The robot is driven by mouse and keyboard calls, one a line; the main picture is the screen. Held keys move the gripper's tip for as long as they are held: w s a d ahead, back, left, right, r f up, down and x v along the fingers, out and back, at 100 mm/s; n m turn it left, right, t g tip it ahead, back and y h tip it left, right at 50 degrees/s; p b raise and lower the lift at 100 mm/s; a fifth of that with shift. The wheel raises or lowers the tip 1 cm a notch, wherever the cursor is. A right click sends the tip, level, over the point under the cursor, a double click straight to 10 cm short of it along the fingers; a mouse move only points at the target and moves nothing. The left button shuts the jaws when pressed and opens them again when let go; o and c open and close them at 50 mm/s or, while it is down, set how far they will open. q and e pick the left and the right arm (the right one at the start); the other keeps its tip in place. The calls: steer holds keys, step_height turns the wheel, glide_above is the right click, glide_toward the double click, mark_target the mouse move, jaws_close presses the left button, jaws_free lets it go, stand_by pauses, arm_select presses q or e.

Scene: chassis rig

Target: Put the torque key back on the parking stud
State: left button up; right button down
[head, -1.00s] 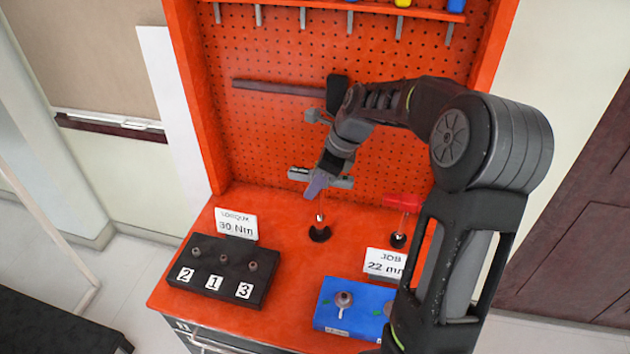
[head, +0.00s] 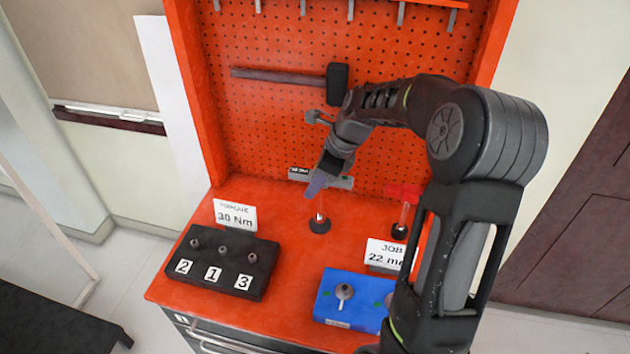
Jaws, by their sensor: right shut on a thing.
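My right gripper (head: 316,186) is shut on the torque key (head: 342,183), a grey crossbar handle with a dark label at its left end. The fingers hide the middle of the handle. Directly below stands the parking stud (head: 320,226), a round black base with a short upright post on the orange bench. The key is above the stud, roughly in line with it. I cannot tell whether the key touches the post. My left gripper is not in view.
A red-handled key (head: 404,192) stands on a second black base at right. A black block (head: 222,262) with numbered posts is at left, a blue block (head: 350,300) in front. Sign cards (head: 235,215) stand behind them. A hammer (head: 337,85) hangs on the pegboard.

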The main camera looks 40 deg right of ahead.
stand_by(0.4)
steer(key=c, duration=0.9)
jaws_free()
steer(key=shift+f, duration=0.1)
steer(key=v, duration=0.8)
steer(key=shift+b, duration=0.35)
steer(key=shift+f, duration=0.1)
